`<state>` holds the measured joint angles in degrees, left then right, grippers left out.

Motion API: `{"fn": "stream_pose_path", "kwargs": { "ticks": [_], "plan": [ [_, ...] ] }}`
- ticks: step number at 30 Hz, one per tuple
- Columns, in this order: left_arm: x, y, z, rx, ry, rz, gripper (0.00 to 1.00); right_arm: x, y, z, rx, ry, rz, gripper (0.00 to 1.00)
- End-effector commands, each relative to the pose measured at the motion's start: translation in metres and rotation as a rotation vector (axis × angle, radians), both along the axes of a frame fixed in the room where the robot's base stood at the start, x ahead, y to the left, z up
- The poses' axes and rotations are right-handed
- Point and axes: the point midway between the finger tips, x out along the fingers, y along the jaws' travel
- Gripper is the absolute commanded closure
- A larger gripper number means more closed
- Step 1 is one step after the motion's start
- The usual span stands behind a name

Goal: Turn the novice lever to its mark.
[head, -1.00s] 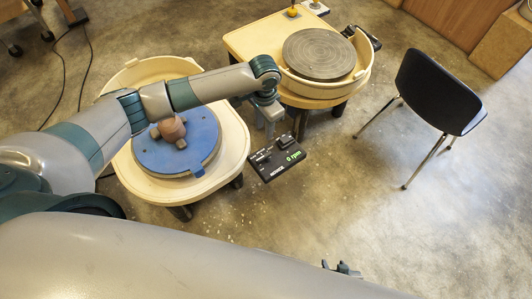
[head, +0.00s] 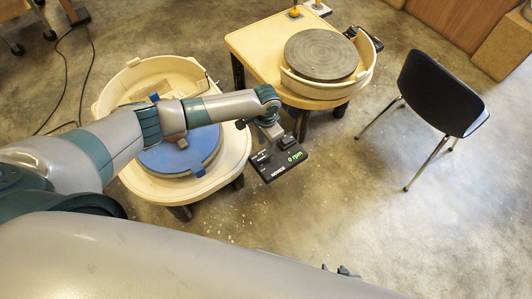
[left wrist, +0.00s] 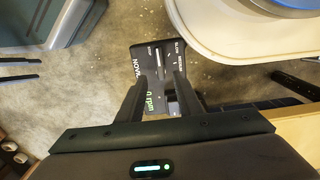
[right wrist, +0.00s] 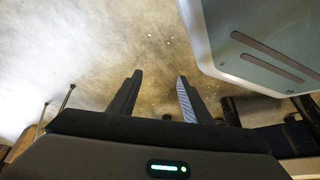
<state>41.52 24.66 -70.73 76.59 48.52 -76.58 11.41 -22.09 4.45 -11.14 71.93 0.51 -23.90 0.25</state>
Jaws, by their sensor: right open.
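The black control box (head: 278,170) sits between the two potter's wheels and reads a green 0 rpm. It also shows in the left wrist view (left wrist: 150,52), with white lettering, and a pale slot on its face. My left gripper (left wrist: 160,78) is open; its fingers overlap the box's display end in that view. In the head view my left gripper (head: 272,132) hangs at the box's far edge and hides part of it. I cannot make out the novice lever or its mark. My right gripper (right wrist: 158,76) is open and empty over bare floor.
The left wheel (head: 190,155) has a blue disc in a cream basin, partly behind my left arm. The right wheel (head: 318,55) has a grey disc on a cream table. A black chair (head: 438,92) stands at right. The floor in front is clear.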

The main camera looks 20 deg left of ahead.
Motion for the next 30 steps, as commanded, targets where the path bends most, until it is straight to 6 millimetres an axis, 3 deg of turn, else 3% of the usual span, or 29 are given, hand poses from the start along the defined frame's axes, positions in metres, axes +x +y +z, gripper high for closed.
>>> {"fn": "stream_pose_path", "kwargs": {
  "ticks": [6,12,26,30],
  "plan": [
    [-0.001,0.000,-0.040,0.002,0.002,0.000,0.67,0.001,-0.004,-0.002,-0.007,0.017,-0.002,0.55],
    [0.000,0.000,-0.062,0.001,0.001,-0.001,0.67,0.004,-0.007,-0.001,-0.012,0.027,-0.004,0.55],
    [0.000,0.000,-0.070,0.000,0.000,-0.001,0.67,0.003,-0.011,-0.001,-0.019,0.036,-0.004,0.55],
    [0.000,0.000,-0.070,0.000,0.000,-0.001,0.98,0.002,-0.011,-0.002,-0.017,0.036,-0.004,0.55]
  ]
}}
